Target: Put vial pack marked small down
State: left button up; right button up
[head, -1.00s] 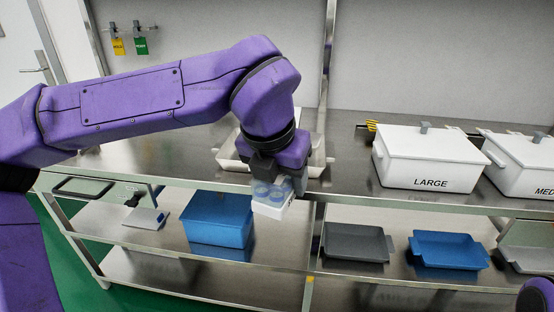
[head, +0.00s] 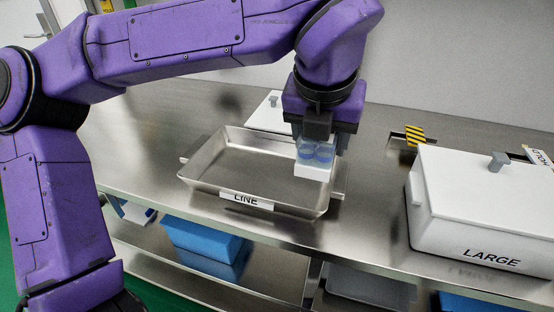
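A small vial pack (head: 314,170) with a white base and blue-capped clear vials hangs under my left gripper (head: 317,143) in the head view. The gripper is shut on its top. The pack is over the right part of a shallow metal tray (head: 215,184) labelled LINE; I cannot tell how far above the tray floor it is. No size mark on the pack can be read. The tray holds nothing else that I can see. My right gripper is not in view.
A white lidded box marked LARGE (head: 465,220) stands to the right on the metal counter (head: 375,190). Another white box (head: 267,115) is behind the tray, partly hidden by my arm. A striped yellow-black piece (head: 414,136) lies behind LARGE. Blue bins (head: 200,240) sit on the shelf below.

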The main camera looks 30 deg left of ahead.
pick_arm(q)
jog(key=w+a+f, duration=0.1)
jog(key=a+f, duration=0.2)
jog(key=a, duration=0.4)
send_over(267, 169)
jog(key=s+d, duration=0.1)
jog(key=f, duration=0.5)
jog(key=shift+s+d+f+p, duration=0.1)
jog(key=shift+s+f+p, duration=0.1)
jog(key=shift+p, duration=0.1)
jog(key=shift+a+f, duration=0.2)
jog(key=shift+f, duration=0.05)
jog(key=f, duration=0.3)
jog(key=shift+w+a+f, duration=0.15)
jog(key=shift+a+f, duration=0.15)
jog(key=shift+f, duration=0.05)
jog(key=shift+f+b, duration=0.2)
jog(key=shift+b, duration=0.1)
jog(key=o, duration=1.1)
